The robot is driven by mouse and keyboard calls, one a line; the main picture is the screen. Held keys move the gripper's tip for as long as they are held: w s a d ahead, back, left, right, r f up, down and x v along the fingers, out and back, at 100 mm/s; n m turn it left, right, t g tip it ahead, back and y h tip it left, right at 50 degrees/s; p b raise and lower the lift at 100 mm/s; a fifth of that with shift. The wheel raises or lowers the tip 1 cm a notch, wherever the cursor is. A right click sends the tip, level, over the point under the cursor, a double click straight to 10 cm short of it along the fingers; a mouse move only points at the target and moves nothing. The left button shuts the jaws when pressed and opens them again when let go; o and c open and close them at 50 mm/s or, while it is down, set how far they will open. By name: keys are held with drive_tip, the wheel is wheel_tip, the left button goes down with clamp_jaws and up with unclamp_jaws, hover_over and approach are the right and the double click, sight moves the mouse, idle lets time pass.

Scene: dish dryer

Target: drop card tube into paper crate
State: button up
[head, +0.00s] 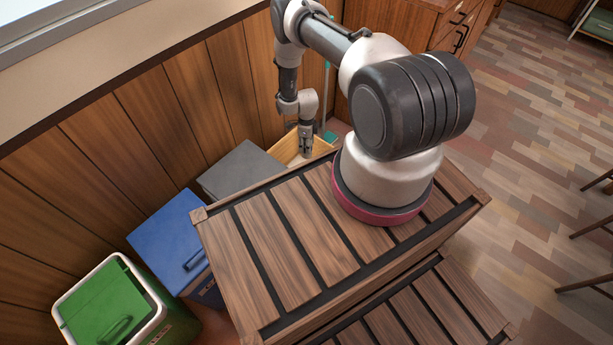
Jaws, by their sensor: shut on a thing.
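My gripper (305,149) points down at the far side, over an open light-wood crate (284,149) by the panelled wall, which I take to be the paper crate. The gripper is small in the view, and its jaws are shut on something. I take that to be the card tube, but its outline cannot be made out at this distance. The crate's near part is hidden behind the slatted platform under my arm. I cannot tell how high the fingertips are above the crate's rim.
A grey bin (240,170) stands beside the crate, then a blue bin (168,235) and a green bin (108,305) along the wall. A teal broom (328,134) and a wooden cabinet (396,22) are behind the crate.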

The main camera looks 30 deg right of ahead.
drive_tip(key=o, duration=0.8)
wheel_tip(320, 180, up, 12)
idle(0.4)
